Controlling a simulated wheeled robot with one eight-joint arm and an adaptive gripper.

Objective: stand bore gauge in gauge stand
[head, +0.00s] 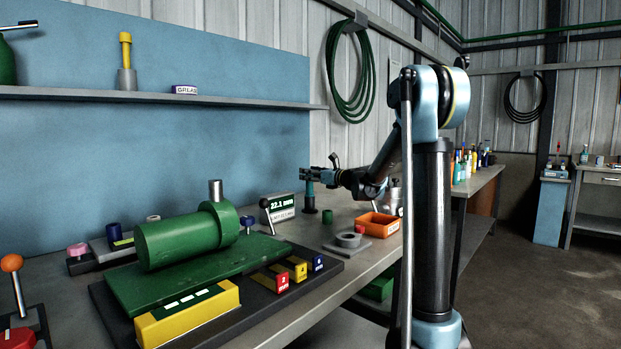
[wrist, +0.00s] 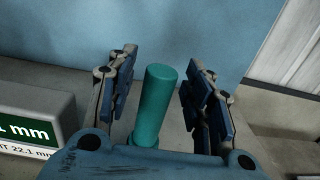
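The bore gauge, as far as I can tell, is the upright teal cylinder (wrist: 156,105) in the wrist view. In the head view its small teal body (head: 310,190) stands on a dark, wider foot (head: 310,209) at the back of the bench. I take this foot for the gauge stand, but it is too small to be sure. My gripper (head: 309,175) is at the top of the cylinder. In the wrist view my gripper (wrist: 160,85) is open, one finger on each side, with gaps to the cylinder. The cylinder's lower end is hidden behind my gripper's body.
A display reading 22.1 mm (head: 278,208) stands left of the gauge, also in the wrist view (wrist: 35,120). A small green cylinder (head: 327,216), a grey ring on a plate (head: 348,240) and an orange tray (head: 378,225) are nearby. The large green column (head: 185,238) lies further left.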

